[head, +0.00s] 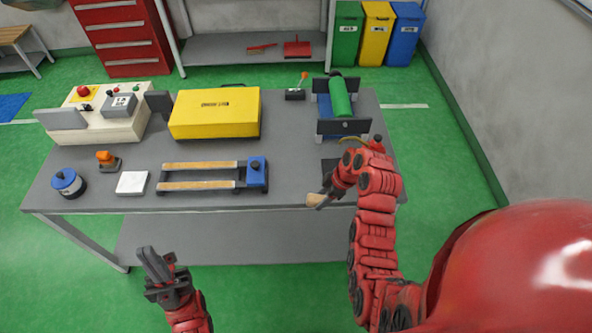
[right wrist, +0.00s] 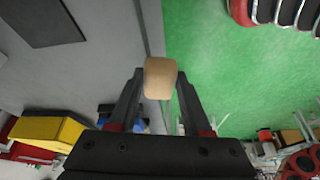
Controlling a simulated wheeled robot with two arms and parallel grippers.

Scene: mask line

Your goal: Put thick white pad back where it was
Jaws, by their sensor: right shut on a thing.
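A white square pad (head: 132,183) lies flat on the grey table near its front left, apart from both grippers. My right gripper (head: 319,198) is at the table's front edge on the right. It is shut on a tan block with rounded edges, which shows between the fingertips in the right wrist view (right wrist: 160,78). My left gripper (head: 157,264) is in front of the table, below the pad in the picture. Its fingers point up, and their gap is not clear.
On the grey table (head: 300,180) stand a blue round canister (head: 68,183), an orange-topped part (head: 107,160), a frame with two tan rails (head: 200,175), a yellow case (head: 215,113) and a green roller (head: 341,97). The table's middle right is clear.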

